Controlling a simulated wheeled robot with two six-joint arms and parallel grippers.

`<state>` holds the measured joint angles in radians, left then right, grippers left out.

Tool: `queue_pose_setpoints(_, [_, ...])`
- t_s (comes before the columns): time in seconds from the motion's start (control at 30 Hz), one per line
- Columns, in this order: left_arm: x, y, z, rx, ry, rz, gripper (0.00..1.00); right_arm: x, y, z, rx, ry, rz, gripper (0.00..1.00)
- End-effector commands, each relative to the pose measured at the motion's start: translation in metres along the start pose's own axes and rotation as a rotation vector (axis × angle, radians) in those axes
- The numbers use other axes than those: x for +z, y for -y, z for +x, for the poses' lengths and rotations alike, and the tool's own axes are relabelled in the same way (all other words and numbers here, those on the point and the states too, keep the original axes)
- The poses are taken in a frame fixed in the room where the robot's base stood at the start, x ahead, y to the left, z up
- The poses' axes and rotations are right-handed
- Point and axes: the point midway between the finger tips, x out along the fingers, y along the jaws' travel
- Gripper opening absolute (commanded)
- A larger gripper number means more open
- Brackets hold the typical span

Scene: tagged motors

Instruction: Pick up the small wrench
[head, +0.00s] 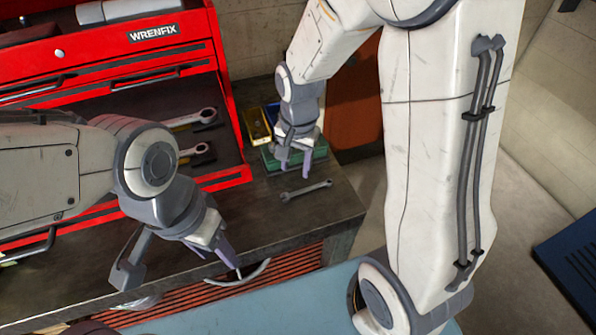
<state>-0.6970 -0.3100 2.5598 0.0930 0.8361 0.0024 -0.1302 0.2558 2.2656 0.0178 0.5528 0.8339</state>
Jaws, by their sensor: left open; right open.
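A small grey wrench (306,190) lies flat on the dark bench top (340,205), close to its right end. Two larger wrenches lie in the open drawer of the red toolbox, an upper one (196,118) and a lower one (194,152). My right gripper (294,170) is open just behind the small wrench in the picture, over the green bin (318,150), with nothing visible between its fingers. My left gripper (215,250) is open and empty near the bench's front edge, left of the small wrench.
The red toolbox (125,68) labelled WRENFIX stands at the left with its drawer out. A yellow bin (257,124) sits beside my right gripper. The bench top around the small wrench is clear. A blue object (570,255) is at the far right.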

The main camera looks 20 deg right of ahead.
Motion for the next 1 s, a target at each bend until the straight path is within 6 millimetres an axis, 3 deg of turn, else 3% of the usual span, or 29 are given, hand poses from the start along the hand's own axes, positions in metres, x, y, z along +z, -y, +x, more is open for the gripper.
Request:
queue_pose_setpoints(0.03, [0.000,0.000,-0.005,0.000,0.000,0.000,0.50,-0.026,-0.006,0.013,0.018,0.004,0.179,0.52])
queue_pose_setpoints(0.1, [0.000,0.000,-0.006,0.000,0.000,0.000,0.50,-0.048,-0.009,0.030,0.030,0.005,0.383,0.52])
queue_pose_setpoints(0.3, [0.000,0.000,-0.006,0.000,0.000,-0.001,0.50,-0.072,-0.009,0.057,0.061,0.012,0.714,0.52])
queue_pose_setpoints(0.63, [-0.001,-0.001,-0.017,0.000,0.000,0.000,0.50,-0.073,-0.012,0.100,0.073,0.016,0.782,0.52])
queue_pose_setpoints(1.0, [-0.002,-0.003,-0.035,0.000,0.000,0.003,0.50,-0.068,-0.016,0.131,0.074,0.016,0.780,0.52])
